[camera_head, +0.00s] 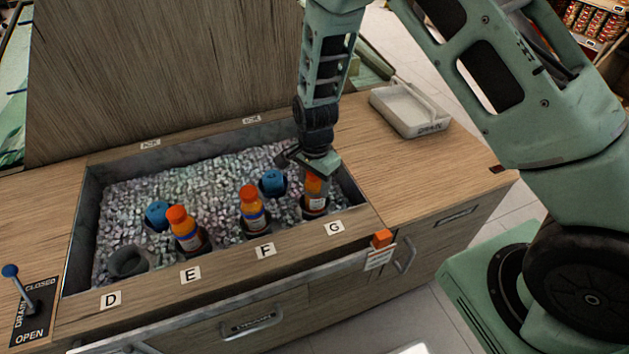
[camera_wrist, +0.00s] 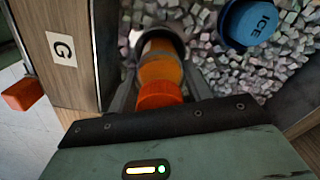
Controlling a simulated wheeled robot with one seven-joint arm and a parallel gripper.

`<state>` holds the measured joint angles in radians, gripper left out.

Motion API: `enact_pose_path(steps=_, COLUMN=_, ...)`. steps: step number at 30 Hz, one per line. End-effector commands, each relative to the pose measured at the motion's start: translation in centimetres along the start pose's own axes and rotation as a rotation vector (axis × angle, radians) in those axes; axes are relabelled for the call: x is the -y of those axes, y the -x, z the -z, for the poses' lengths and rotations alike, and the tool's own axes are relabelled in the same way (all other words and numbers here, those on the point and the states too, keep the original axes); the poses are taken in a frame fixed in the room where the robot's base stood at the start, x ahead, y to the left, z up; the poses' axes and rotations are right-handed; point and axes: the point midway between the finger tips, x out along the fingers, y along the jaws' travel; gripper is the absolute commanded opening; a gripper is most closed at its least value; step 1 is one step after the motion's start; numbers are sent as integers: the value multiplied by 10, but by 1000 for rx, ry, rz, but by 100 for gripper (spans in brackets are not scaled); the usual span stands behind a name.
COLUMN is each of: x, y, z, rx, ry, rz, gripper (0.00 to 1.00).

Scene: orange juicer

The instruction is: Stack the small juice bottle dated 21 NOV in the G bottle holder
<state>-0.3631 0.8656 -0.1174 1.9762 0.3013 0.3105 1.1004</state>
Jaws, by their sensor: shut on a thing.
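A small bottle of orange juice with an orange cap (camera_head: 315,190) stands at the G place of the ice bin. It also shows in the wrist view (camera_wrist: 160,68), its lower end within the dark ring of the G bottle holder (camera_wrist: 176,42). My gripper (camera_head: 316,172) comes down from above and is shut on the bottle near its cap, a finger on each side in the wrist view (camera_wrist: 158,90). The bottle looks close to upright. Its date cannot be read, and whether its base rests on the holder's bottom is hidden. The G label (camera_head: 334,227) is on the front rim.
Orange-capped bottles stand at E (camera_head: 187,232) and F (camera_head: 254,212). The D holder (camera_head: 128,262) looks empty. Blue ICE-type caps (camera_head: 272,182) sit in the ice behind. A DRAIN tray (camera_head: 408,108) is on the counter right; a drain lever (camera_head: 22,285) is at the left.

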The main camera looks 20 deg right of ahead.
Motion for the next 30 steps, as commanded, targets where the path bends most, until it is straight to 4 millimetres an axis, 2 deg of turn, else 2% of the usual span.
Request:
enact_pose_path(steps=13, x=0, y=-6, z=0, rx=0, ry=1, rz=1, gripper=14)
enact_pose_path(steps=14, x=0, y=-6, z=0, rx=0, ry=1, rz=0, gripper=58)
enact_pose_path(steps=15, x=0, y=-6, z=0, rx=0, ry=1, rz=0, gripper=69)
enact_pose_path(steps=16, x=0, y=-6, z=0, rx=0, ry=1, rz=0, gripper=72)
enact_pose_path(steps=25, x=0, y=-3, z=0, rx=0, ry=1, rz=1, gripper=72)
enact_pose_path(steps=30, x=1, y=16, z=0, rx=0, ry=1, rz=4, gripper=72)
